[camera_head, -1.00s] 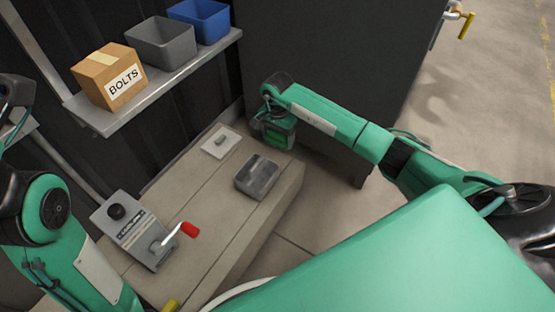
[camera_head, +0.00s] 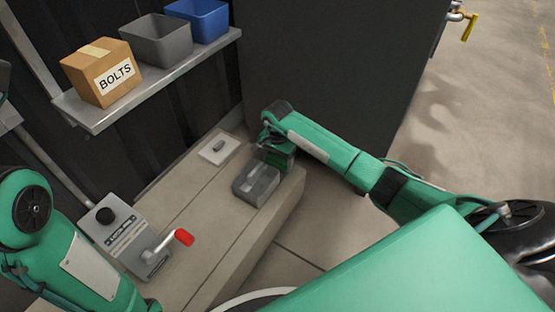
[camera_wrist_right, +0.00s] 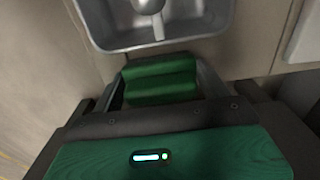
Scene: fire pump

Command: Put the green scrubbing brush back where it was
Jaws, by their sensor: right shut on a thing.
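My right gripper (camera_head: 277,158) is at the far end of the bench, just behind and right of a grey metal tray (camera_head: 256,184). In the right wrist view the gripper (camera_wrist_right: 160,85) is shut on a ribbed green block, which looks like the green scrubbing brush (camera_wrist_right: 160,82). In the head view the arm and gripper largely hide the brush. The tray rim (camera_wrist_right: 158,44) lies just ahead of the brush in the wrist view. A grey rounded piece with a stem (camera_wrist_right: 148,6) shows inside it. My left gripper is out of view.
A white plate (camera_head: 219,148) with a small grey piece lies left of the gripper. A control box (camera_head: 130,240) with a red-handled crank (camera_head: 183,237) stands nearer. A shelf (camera_head: 95,115) holds a bolts box (camera_head: 102,72) and two bins. A dark cabinet (camera_head: 330,70) stands behind the gripper.

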